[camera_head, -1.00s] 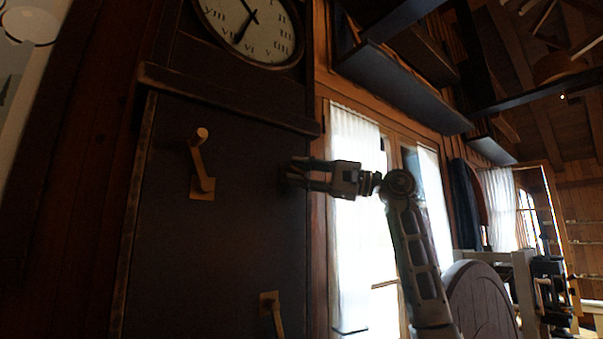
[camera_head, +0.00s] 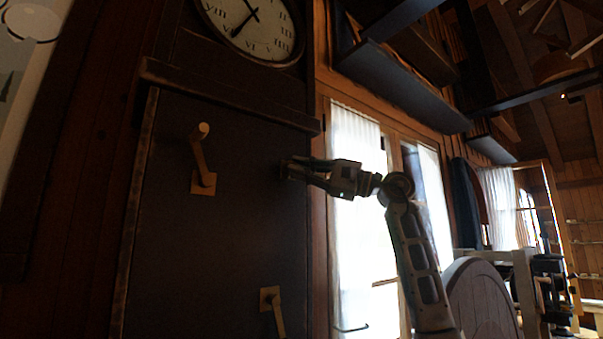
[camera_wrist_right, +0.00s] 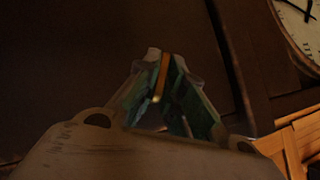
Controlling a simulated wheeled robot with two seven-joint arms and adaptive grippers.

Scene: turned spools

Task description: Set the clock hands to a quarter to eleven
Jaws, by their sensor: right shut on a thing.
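The round white clock face (camera_head: 275,22) is at the top of a dark cabinet and is cut off by the picture's top edge. Its long hand (camera_head: 241,28) points down-left near VII. Its shorter hand (camera_head: 251,9) points up-left, with its numeral out of view. My right gripper (camera_head: 286,170) is at the cabinet front's right side, below the clock. In the right wrist view, its fingers (camera_wrist_right: 162,88) are shut on a thin brass-coloured handle (camera_wrist_right: 163,72). The head view hides where that handle joins the cabinet. My left gripper is not in view.
A brass crank (camera_head: 199,158) sticks out of the cabinet front left of my gripper. Another brass lever (camera_head: 274,308) is lower down. A wooden ledge (camera_head: 230,98) runs beneath the clock. Curtained windows (camera_head: 358,220) are behind my right arm.

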